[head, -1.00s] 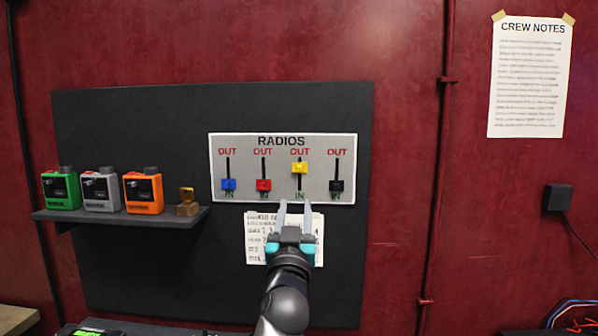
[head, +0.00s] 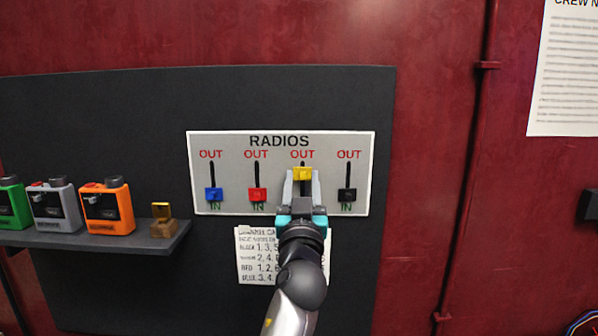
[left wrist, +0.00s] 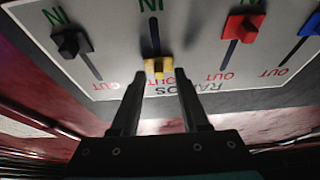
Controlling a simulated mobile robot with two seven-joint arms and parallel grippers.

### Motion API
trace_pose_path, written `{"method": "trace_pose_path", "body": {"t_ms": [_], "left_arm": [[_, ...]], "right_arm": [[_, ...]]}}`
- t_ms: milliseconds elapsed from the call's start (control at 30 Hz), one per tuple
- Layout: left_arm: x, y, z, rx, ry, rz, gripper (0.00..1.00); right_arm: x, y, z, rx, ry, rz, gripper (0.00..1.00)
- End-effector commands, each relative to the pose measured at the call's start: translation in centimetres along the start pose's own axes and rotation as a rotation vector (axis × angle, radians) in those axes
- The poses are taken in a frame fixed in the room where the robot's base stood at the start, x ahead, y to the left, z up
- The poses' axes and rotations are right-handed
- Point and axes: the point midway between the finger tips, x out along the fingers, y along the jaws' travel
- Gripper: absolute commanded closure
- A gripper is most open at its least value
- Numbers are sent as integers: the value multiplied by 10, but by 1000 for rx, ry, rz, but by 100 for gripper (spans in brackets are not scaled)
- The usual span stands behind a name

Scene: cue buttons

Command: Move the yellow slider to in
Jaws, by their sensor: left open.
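The yellow slider (head: 303,173) is near the top of its slot, at the OUT end, on the grey RADIOS panel (head: 230,149). My left gripper (head: 303,180) is open in front of the panel, with its fingertips on either side of the yellow slider. In the left wrist view the yellow slider (left wrist: 158,68) shows upside down between the tips of the open fingers (left wrist: 158,85). I cannot tell whether the fingers touch it. My gripper hides the IN label under that slot in the head view. My right gripper is not in view.
The blue slider (head: 214,194), red slider (head: 257,195) and black slider (head: 347,195) sit low, near IN. A paper note (head: 257,255) hangs below the panel.

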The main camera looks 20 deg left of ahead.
Motion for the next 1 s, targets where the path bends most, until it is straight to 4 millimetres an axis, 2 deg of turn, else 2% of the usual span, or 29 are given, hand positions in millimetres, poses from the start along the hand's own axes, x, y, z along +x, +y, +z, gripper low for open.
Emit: {"method": "trace_pose_path", "body": {"t_ms": [367, 767, 1000], "left_arm": [[0, 1, -1, -1, -1, 0, 55], [0, 1, -1, 0, -1, 0, 100], [0, 1, -2, 0, 0, 0, 100]], "right_arm": [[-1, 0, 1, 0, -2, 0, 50], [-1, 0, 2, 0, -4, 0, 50], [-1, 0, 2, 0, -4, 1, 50]]}}
